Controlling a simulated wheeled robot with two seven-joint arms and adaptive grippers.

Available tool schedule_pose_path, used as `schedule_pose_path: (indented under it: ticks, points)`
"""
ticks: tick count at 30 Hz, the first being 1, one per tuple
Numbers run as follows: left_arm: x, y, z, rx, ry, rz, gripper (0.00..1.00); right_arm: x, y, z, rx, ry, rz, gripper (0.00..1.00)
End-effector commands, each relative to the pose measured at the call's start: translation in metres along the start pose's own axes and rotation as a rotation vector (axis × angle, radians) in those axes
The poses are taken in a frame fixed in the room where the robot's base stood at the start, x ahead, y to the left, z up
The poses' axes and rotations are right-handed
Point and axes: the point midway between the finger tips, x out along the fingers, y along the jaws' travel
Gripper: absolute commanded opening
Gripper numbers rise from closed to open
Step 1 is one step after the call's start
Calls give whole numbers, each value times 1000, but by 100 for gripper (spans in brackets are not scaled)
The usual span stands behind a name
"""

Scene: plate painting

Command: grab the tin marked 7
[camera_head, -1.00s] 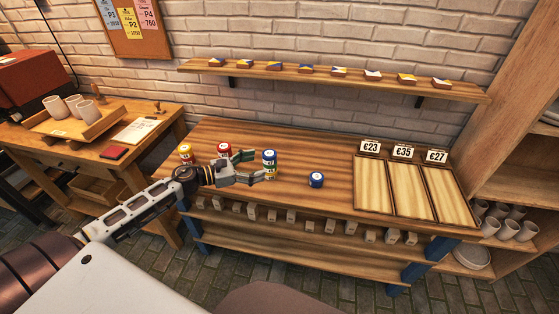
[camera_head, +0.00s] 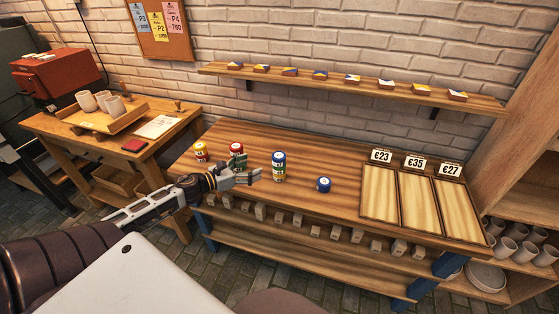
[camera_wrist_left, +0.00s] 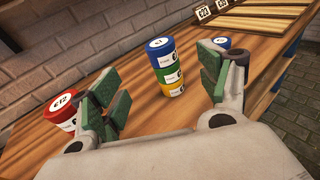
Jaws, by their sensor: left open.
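A stack of tins (camera_head: 279,167), blue over green over yellow, stands on the wooden bench. It also shows in the left wrist view (camera_wrist_left: 166,68). The red tin's lid appears marked 12 in the left wrist view (camera_wrist_left: 62,107); I cannot make out a 7 for sure. My right gripper is out of view.
Shallow wooden trays (camera_head: 381,193) with price cards lie at the bench's right. A wall shelf (camera_head: 340,83) with small painted pieces runs above. Small blocks (camera_head: 260,212) line the shelf below. The bench between the lone blue tin and the trays is clear.

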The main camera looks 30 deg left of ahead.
Motion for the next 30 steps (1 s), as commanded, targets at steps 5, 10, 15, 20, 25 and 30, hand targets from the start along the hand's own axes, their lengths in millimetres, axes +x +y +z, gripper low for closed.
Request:
schedule_pose_path:
  ticks: [5, 10, 15, 20, 25, 30]
  points:
    - [4, 0, 0, 1, -1, 0, 76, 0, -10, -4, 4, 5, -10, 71]
    - [14, 0, 1, 0, -2, -2, 76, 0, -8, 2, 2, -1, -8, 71]
    - [24, 0, 1, 1, -2, -1, 76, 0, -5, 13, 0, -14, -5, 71]
    - [34, 0, 1, 1, -2, -1, 76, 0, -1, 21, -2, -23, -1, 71]
    - [43, 0, 0, 0, -1, -1, 76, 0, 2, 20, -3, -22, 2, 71]
    - [52, 0, 0, 0, -1, -1, 76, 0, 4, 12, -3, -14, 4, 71]
